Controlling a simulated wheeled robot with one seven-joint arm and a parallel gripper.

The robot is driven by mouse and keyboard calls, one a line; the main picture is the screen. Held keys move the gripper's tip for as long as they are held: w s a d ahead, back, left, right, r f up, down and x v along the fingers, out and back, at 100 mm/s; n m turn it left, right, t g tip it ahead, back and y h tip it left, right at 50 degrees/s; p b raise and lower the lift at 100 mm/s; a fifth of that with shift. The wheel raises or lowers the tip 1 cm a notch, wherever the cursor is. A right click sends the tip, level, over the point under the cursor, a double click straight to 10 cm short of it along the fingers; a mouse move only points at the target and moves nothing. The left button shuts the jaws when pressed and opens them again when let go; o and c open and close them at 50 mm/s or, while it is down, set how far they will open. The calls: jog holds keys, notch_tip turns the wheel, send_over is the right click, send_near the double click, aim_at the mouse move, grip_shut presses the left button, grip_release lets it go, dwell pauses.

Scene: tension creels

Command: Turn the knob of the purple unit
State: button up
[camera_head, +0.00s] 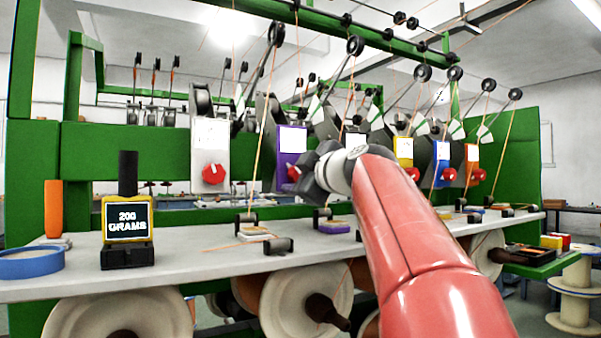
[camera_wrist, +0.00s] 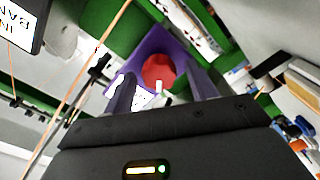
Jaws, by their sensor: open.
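The purple unit (camera_head: 286,143) is a panel with a white label, mounted on the green rail left of centre in the head view. In the wrist view the purple panel (camera_wrist: 151,45) carries a round red knob (camera_wrist: 158,67) with a white mark at its lower edge. My gripper (camera_head: 298,179) is at the front of the unit and covers most of the knob in the head view. In the wrist view my gripper's two fingers (camera_wrist: 163,80) are apart, one on each side of the knob. Contact cannot be told.
A white unit with a red knob (camera_head: 212,173) stands to the left; yellow (camera_head: 403,150), blue (camera_head: 441,165) and orange (camera_head: 472,165) units stand to the right. Threads run upward near the gripper.

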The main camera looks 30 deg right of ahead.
jog(key=shift+c, duration=0.4)
jog(key=c, duration=0.9)
jog(key=shift+m, duration=0.3)
jog(key=m, duration=0.6)
jog(key=shift+d+r, duration=0.1)
jog(key=m, duration=0.6)
jog(key=shift+d+m, duration=0.1)
jog(key=shift+m, duration=0.2)
